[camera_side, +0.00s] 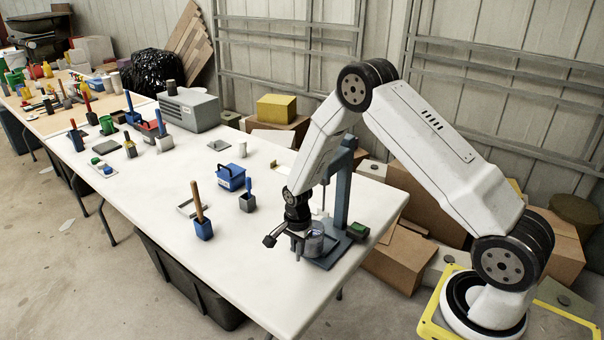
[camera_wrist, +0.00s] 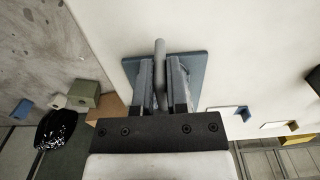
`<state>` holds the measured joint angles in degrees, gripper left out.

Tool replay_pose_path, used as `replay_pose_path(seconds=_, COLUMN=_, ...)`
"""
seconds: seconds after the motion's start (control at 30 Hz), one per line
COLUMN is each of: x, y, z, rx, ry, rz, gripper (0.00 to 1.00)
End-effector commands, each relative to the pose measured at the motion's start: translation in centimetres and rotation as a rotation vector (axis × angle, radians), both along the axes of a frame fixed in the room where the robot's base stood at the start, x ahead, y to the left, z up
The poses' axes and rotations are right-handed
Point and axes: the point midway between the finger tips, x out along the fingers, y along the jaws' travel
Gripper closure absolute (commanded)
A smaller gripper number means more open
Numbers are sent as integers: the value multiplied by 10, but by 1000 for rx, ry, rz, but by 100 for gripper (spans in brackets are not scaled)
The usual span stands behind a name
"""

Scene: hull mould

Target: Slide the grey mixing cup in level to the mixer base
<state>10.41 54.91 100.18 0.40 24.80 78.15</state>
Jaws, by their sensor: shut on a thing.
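The grey mixing cup (camera_side: 316,238) is at the mixer, in front of its blue column (camera_side: 343,190). It looks upright and over the flat blue mixer base (camera_side: 327,260); I cannot tell whether it touches the base. My gripper (camera_side: 300,244) is at the cup's left side, shut on it, and partly hides it. In the wrist view my gripper's fingers (camera_wrist: 161,88) close around a grey upright piece (camera_wrist: 160,62), which seems to be the cup's handle. The blue base (camera_wrist: 200,66) shows behind and beside the fingers; the cup's body is largely hidden there.
A blue pot with a wooden-handled tool (camera_side: 203,228), a dark pot with a blue-handled tool (camera_side: 247,203) and a blue box (camera_side: 231,178) stand left of the mixer. A green block (camera_side: 358,231) is beside the base. The white table's (camera_side: 240,285) near part is clear.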

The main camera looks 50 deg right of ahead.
Motion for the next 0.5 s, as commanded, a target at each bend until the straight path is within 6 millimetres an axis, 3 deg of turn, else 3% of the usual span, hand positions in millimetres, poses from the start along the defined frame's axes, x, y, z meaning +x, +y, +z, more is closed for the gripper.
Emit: replay_pose_path(seconds=0.5, x=0, y=-11, z=0, rx=0, ry=-1, rz=0, gripper=100)
